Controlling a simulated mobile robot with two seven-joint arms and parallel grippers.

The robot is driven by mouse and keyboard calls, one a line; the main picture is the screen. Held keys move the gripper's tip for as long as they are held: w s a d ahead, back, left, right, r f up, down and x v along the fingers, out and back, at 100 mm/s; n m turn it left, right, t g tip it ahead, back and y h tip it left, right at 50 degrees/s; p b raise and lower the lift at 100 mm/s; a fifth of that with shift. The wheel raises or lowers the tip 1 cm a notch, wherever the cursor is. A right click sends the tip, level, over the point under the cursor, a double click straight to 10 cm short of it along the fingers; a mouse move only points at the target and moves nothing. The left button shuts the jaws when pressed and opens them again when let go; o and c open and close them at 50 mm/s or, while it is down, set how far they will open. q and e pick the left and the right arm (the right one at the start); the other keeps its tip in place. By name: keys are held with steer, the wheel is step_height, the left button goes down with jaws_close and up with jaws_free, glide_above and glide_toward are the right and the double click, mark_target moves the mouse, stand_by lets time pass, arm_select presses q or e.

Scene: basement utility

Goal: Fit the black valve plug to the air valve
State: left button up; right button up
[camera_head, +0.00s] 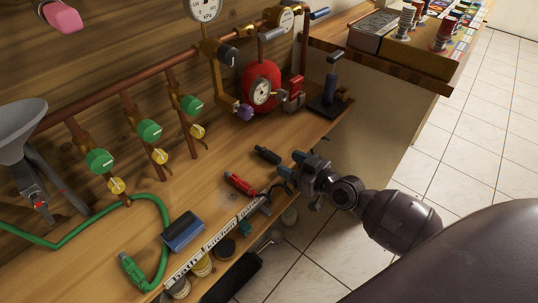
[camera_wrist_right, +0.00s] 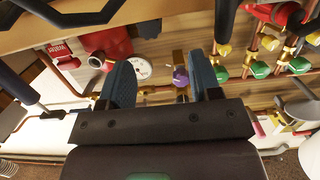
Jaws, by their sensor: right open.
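A short black cylinder (camera_head: 267,155), which looks like the black valve plug, lies on the wooden bench beside a red one (camera_head: 240,183). My right gripper (camera_head: 279,183) is open and empty, low over the bench's front edge, close to both cylinders and apart from the black one. In the right wrist view the purple knob (camera_wrist_right: 180,77) shows between the open fingers (camera_wrist_right: 162,80), farther off. My left gripper is not in view.
Copper pipes with green and yellow knobs (camera_head: 149,131) line the back wall. A red tank (camera_head: 262,76) with a gauge and a black hand pump (camera_head: 328,100) stand at the back right. A green hose (camera_head: 163,220), blue box (camera_head: 183,231) and white strip (camera_head: 215,240) lie at front left.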

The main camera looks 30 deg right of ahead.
mark_target(269, 152)
steer(key=shift+x, duration=2)
steer(key=x, duration=0.2)
steer(key=b+x, duration=0.1)
steer(key=x, duration=0.1)
steer(key=shift+w+d+f, duration=0.15)
steer(key=shift+d+f, duration=0.05)
steer(key=shift+d, duration=0.15)
steer(key=shift+w+a, duration=0.1)
steer(key=shift+w, duration=0.2)
